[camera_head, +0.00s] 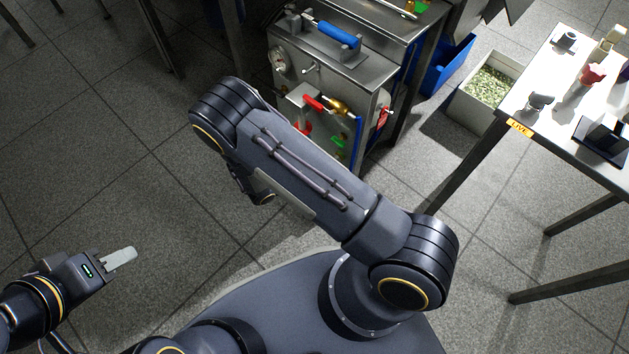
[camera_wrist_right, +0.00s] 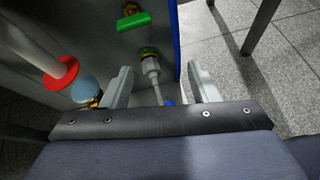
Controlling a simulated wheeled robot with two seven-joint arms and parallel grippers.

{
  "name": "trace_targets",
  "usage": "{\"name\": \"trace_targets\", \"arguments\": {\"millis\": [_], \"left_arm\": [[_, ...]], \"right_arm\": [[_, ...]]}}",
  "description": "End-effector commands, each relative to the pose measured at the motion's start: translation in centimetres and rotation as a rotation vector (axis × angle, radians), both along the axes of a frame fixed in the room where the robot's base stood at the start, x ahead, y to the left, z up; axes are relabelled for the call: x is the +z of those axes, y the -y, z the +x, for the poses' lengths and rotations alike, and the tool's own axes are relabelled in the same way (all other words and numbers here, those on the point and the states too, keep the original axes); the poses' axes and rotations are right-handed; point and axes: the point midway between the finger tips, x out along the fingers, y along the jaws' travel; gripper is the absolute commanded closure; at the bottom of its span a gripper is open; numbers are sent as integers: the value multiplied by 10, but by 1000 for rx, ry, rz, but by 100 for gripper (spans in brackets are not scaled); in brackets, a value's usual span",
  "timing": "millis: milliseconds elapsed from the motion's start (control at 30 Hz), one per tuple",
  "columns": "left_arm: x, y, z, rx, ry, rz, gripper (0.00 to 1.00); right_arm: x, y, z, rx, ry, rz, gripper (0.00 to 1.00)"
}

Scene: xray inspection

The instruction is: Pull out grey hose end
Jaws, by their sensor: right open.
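The grey hose end (camera_wrist_right: 152,72) sits at a brass and green fitting (camera_wrist_right: 148,53) on the panel in the right wrist view. It points down between the two pale fingers of my right gripper (camera_wrist_right: 160,70), which are open and apart from it. The lower part of the hose is hidden by the gripper body. In the head view the metal cabinet (camera_head: 285,88) shows beyond my right arm, which hides part of its front. My left gripper (camera_head: 120,257) is over bare floor at lower left, far from the cabinet; its finger gap is not clear.
A pale hose with a red collar (camera_wrist_right: 62,74), a blue-faced brass part (camera_wrist_right: 86,91) and a green handle (camera_wrist_right: 133,22) are near the right gripper. A white table (camera_head: 547,107) and a bin of green-grey bits (camera_head: 488,88) stand at right.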

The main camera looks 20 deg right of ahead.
Motion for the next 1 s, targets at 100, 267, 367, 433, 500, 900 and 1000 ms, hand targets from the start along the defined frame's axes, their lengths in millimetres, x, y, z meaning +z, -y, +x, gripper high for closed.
{"name": "trace_targets", "arguments": {"millis": [100, 267, 367, 433, 500, 900, 1000], "left_arm": [[-24, 0, 0, 0, 0, 0, 64], [-28, 0, 0, 0, 0, 0, 64], [-31, 0, 0, 0, 1, 0, 64], [-35, 0, 0, 0, 1, 0, 64], [-40, 0, 0, 0, 1, 0, 64], [-55, 0, 0, 0, 0, 0, 64], [-55, 0, 0, 0, 0, 0, 64]], "right_arm": [[-46, -5, 4, 130, -42, -81, 45], [-62, -6, 7, 194, -61, -118, 45], [-65, 1, 10, 196, -62, -120, 45], [-69, 9, 13, 193, -61, -120, 45], [-74, 19, 17, 192, -62, -118, 45], [-89, 57, 33, 194, -61, -117, 45], [-89, 59, 34, 193, -61, -117, 45]]}}
